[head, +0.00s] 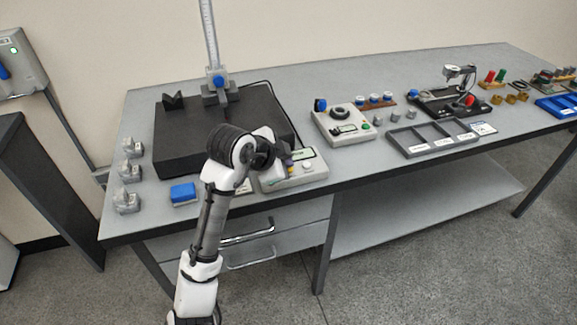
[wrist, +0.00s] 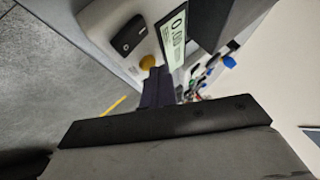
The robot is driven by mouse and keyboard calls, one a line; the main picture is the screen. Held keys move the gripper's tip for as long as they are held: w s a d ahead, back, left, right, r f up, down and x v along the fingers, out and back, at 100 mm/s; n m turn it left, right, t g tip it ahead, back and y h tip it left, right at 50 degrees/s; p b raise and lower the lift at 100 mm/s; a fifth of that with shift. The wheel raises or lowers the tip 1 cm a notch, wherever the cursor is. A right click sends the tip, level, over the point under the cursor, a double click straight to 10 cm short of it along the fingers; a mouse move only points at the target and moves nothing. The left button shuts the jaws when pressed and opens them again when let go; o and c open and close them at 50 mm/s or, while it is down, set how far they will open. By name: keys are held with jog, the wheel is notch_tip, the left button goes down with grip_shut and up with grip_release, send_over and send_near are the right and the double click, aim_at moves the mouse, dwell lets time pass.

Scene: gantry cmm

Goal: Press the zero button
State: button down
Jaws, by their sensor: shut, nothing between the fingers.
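A light grey readout box (head: 310,178) stands at the front edge of the bench, with a lit display (head: 303,154) on it. In the wrist view the box (wrist: 108,16) shows its display (wrist: 173,35), a yellow button (wrist: 147,62) and a black control (wrist: 129,35). I cannot read a label that marks the zero button. My gripper (head: 287,160) is over the box and covers part of it in the head view. In the wrist view its shut, empty fingertips (wrist: 160,72) are right beside the yellow button; I cannot tell whether they touch it.
A dark granite block (head: 180,150) with a height gauge (head: 215,85) stands behind my arm. A blue block (head: 183,193) and small grey fixtures (head: 127,200) are at the left. Another grey instrument (head: 342,125) and a dark tray (head: 432,138) stand to the right.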

jog(key=shift+r, duration=0.65)
jog(key=shift+r+p, duration=0.1)
jog(key=shift+p, duration=0.25)
notch_tip(320, 180, up, 5)
jog(key=p, duration=0.3)
jog(key=shift+p, duration=0.3)
